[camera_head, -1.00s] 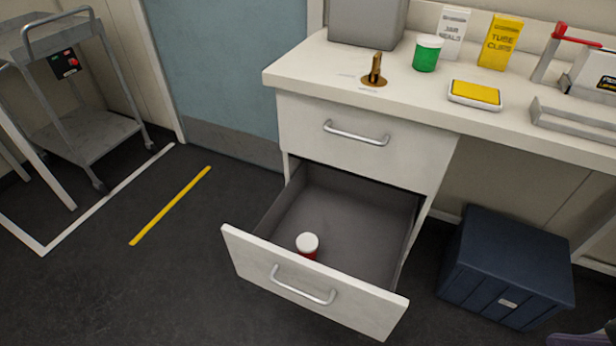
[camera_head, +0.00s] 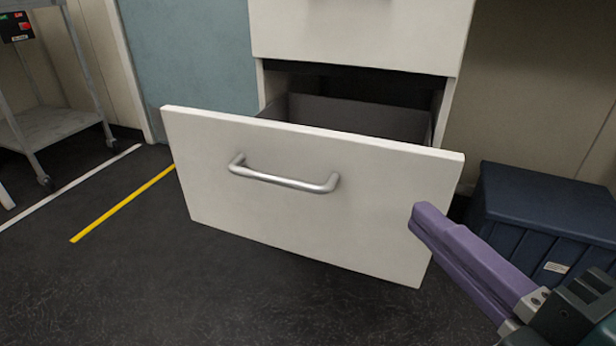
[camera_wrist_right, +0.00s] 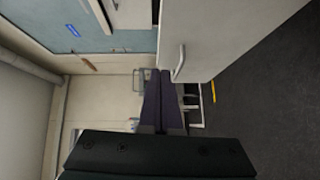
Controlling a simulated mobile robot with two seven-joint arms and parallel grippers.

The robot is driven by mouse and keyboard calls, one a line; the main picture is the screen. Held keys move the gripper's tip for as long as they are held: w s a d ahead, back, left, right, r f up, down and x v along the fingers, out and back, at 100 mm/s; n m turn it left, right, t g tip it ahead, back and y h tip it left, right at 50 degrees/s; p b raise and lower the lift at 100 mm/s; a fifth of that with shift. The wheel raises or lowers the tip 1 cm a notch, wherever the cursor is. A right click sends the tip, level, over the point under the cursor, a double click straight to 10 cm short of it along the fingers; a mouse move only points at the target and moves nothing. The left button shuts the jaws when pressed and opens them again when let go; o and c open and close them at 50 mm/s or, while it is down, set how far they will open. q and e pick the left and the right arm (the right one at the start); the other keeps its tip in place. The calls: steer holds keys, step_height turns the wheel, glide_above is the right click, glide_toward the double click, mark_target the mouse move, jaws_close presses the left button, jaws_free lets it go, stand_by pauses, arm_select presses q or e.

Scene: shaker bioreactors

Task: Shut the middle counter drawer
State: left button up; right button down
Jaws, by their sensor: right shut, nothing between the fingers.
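The open drawer (camera_head: 310,205) sticks out below a closed upper drawer front (camera_head: 360,28). Its white front faces me, with a silver bar handle (camera_head: 285,180) on it; part of its grey inside shows behind. My right gripper (camera_head: 420,220), with purple fingers, is shut and empty. Its tips overlap the lower right part of the drawer front in the head view; I cannot tell if they touch it. In the right wrist view the shut fingers (camera_wrist_right: 160,75) point towards the scene beside a white panel with a handle (camera_wrist_right: 178,63). My left gripper is not in view.
A dark blue box (camera_head: 545,215) stands on the floor at the right, behind my right gripper. A metal trolley (camera_head: 55,125) stands at the left. The dark floor in front of the drawer is clear, with a yellow line (camera_head: 125,203) to the left.

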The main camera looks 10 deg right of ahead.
steer(key=a+f+n, duration=0.1)
steer(key=f, duration=0.1)
steer(key=b, duration=0.3)
glide_toward(348, 145)
steer(key=w+a, duration=0.3)
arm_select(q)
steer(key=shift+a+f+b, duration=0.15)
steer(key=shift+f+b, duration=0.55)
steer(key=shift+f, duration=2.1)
arm_select(e)
steer(key=shift+w+d+f+y, duration=0.15)
steer(key=shift+w+d, duration=0.35)
steer(key=shift+w, duration=0.2)
steer(key=shift+w+d+f+y, duration=0.1)
steer(key=shift+w+d+y, duration=0.05)
steer(key=shift+w+d, duration=0.5)
steer(key=shift+a, duration=0.15)
steer(key=shift+w, duration=0.15)
